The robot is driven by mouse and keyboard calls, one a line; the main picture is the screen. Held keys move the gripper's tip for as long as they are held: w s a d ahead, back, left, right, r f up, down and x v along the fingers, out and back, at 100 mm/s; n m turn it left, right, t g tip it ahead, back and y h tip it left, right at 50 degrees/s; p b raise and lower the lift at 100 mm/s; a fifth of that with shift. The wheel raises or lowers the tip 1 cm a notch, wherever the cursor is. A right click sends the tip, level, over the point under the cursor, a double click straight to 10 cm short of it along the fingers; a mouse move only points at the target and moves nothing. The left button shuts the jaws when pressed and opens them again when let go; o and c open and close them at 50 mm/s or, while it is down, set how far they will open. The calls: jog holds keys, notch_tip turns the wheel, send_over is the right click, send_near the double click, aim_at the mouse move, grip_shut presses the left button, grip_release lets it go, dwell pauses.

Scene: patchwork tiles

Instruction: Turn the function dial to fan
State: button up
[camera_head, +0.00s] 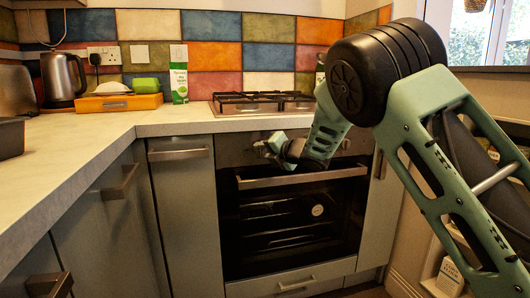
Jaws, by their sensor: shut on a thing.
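The oven (290,225) stands under the counter, its door closed with a horizontal bar handle (300,178). Its control panel (236,150) runs above the door. My gripper (266,149) is at the left-middle part of this panel, reached by my green and black arm from the right. It is shut on a small knob-like part there, which I take to be the function dial; the fingers largely hide it. The dial's markings and pointer are too small to read. Another small knob shows faintly at the right of the panel (346,144).
A gas hob (262,103) sits on the counter above the oven. A kettle (62,80), an orange box (118,103) and a green-white carton (179,82) stand at the back left. Cabinets with bar handles (122,182) line the left. The oven handle lies just below my gripper.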

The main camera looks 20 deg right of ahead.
jog(key=shift+f+b, duration=0.15)
jog(key=shift+b, duration=0.2)
